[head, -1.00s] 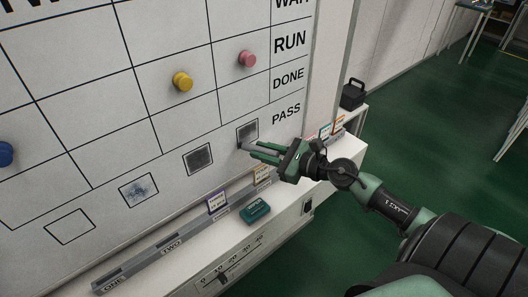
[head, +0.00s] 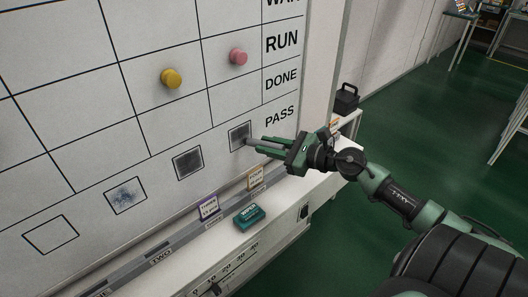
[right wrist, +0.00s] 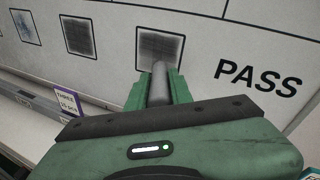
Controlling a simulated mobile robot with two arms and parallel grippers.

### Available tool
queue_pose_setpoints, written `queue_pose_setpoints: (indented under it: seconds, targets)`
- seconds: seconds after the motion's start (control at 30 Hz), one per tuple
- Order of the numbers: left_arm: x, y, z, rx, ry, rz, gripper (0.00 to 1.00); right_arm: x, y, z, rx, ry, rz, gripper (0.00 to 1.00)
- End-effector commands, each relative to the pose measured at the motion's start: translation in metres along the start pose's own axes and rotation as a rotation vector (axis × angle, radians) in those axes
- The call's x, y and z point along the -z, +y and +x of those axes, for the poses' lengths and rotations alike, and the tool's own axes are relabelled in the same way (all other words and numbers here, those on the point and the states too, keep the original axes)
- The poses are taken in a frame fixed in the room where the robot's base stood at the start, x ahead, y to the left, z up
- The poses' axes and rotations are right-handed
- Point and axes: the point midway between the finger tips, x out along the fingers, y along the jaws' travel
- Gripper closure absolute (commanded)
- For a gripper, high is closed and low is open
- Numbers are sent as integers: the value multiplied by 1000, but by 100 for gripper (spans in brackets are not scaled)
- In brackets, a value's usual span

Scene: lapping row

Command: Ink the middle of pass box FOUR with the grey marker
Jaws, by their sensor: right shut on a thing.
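Pass box FOUR (head: 236,133) is the rightmost square in the PASS row of the whiteboard. It is filled with dark grey shading, and it also shows in the right wrist view (right wrist: 150,42). My right gripper (head: 264,146) is shut on the grey marker (right wrist: 160,88), which points at the board. The marker's tip end overlaps the lower part of box FOUR in the right wrist view; I cannot tell whether it touches. My left gripper is not in view.
To the left are a dark-shaded box (head: 188,163), a patchily inked box (head: 125,195) and an empty box (head: 50,236). A green wiper block (head: 249,216) lies on the ledge below. Yellow (head: 171,78) and pink (head: 238,56) magnets sit above.

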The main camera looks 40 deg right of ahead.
Motion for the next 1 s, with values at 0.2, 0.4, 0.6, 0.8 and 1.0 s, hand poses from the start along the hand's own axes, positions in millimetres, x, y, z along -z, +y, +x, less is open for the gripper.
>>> queue_pose_setpoints:
  seconds: [0.2,0.4,0.6,0.8,1.0]
  targets:
    - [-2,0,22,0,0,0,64,10,-17,-4,1,0,-1,100]
    - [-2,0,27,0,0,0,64,10,-25,-7,0,0,-2,100]
    - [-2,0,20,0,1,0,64,4,-22,-5,-1,-1,0,100]
    - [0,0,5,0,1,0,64,-3,-5,1,-2,-1,1,100]
    - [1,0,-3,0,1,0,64,-5,6,5,0,-2,0,100]
